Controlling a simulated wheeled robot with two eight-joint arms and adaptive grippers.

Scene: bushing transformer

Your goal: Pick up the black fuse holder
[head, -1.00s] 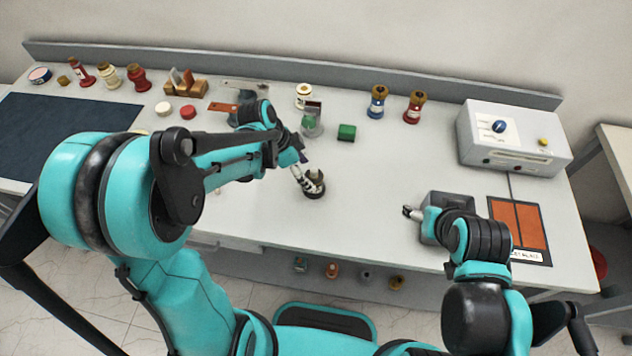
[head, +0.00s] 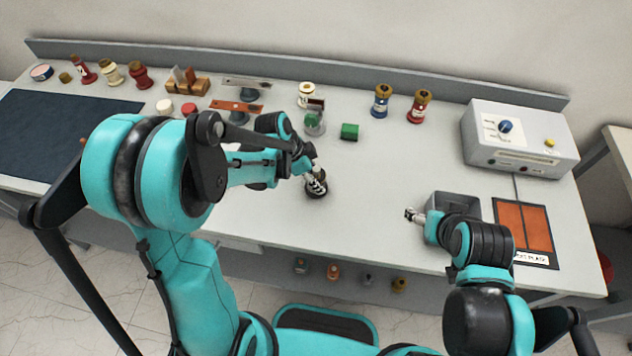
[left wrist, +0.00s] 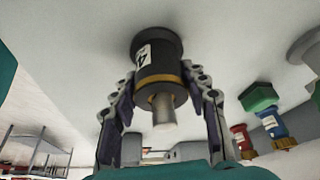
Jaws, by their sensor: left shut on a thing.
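The black fuse holder (left wrist: 157,60) is a dark cylinder with a wide flange, a white label marked 4, a gold band and a pale metal pin. In the head view the black fuse holder (head: 317,193) stands on the front middle of the bench, partly hidden by fingers. My left gripper (head: 315,180) is over it, shut on it. In the left wrist view the fingers of my left gripper (left wrist: 160,98) lie on both sides of its body. I cannot see a gap between its flange and the bench. My right gripper (head: 411,214) is beside the grey bin, its jaw state unclear.
A grey bin (head: 432,231) and an orange panel (head: 524,229) are at right. A green block (head: 350,131) and a green-topped part (head: 314,122) stand behind the holder. A white control box (head: 520,150) is at the back right.

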